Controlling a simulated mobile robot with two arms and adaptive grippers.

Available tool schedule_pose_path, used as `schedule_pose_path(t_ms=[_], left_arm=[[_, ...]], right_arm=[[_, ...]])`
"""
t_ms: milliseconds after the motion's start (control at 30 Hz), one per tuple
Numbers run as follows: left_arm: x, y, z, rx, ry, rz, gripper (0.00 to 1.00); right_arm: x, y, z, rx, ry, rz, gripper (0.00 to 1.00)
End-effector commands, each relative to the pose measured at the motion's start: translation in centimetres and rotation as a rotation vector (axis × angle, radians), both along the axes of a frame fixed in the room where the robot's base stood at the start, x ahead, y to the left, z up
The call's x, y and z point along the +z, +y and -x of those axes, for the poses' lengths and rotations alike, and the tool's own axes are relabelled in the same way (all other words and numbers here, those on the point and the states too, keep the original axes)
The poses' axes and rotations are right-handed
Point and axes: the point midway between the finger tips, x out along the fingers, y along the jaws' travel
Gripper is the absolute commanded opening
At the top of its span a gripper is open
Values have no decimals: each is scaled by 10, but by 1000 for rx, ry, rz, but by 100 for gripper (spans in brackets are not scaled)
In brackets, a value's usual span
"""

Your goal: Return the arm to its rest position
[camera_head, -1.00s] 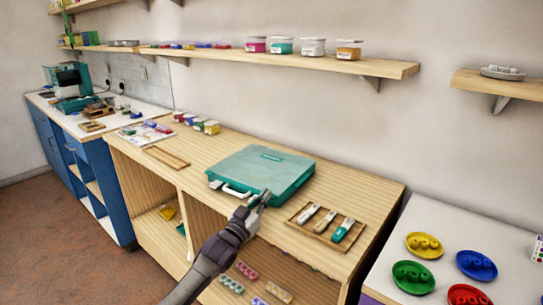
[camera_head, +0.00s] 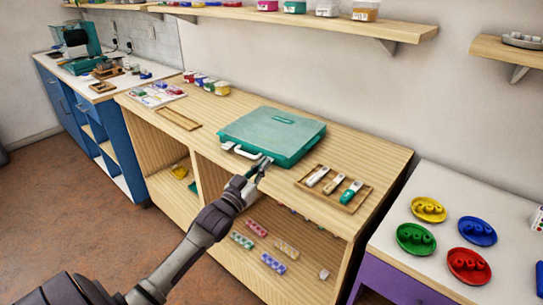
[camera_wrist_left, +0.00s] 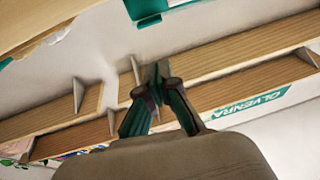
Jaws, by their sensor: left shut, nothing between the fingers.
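My left arm comes in from the bottom left in the head view. Its gripper (camera_head: 263,165) is at the front edge of the teal case (camera_head: 272,133), near the right end of the case's white handle (camera_head: 240,151). The left gripper also shows in the left wrist view (camera_wrist_left: 155,75), with its fingertips together and nothing between them. The case lies closed and flat on the wooden bench (camera_head: 330,145). I cannot tell whether the gripper touches it. My right gripper is not in view.
A wooden tray (camera_head: 356,204) with several tools lies right of the case. Yellow (camera_head: 428,209), green (camera_head: 415,239), blue (camera_head: 477,231) and red (camera_head: 469,265) dishes stand on the white table at right. Wall shelves (camera_head: 330,22) run above.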

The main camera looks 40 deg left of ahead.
Motion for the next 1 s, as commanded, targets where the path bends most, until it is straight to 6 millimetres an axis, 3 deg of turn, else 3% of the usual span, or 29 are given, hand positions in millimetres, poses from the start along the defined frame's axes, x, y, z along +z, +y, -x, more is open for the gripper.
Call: schedule_pose_path(t_ms=[200, 567, 667, 767, 867, 1000], left_arm=[[-9, -1, 26, 0, -1, 0, 0], [-16, -7, 32, -1, 24, 1, 0], [-41, -26, 37, -3, 130, 1, 0], [-80, -60, 52, -7, 313, -5, 0], [-122, -98, 82, -16, 536, -23, 0], [-166, -146, 141, -37, 838, -55, 0]], right_arm=[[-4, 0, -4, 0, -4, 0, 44], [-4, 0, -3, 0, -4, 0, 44], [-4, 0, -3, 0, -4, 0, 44], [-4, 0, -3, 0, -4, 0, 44], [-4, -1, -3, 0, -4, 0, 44], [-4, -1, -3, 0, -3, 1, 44]])
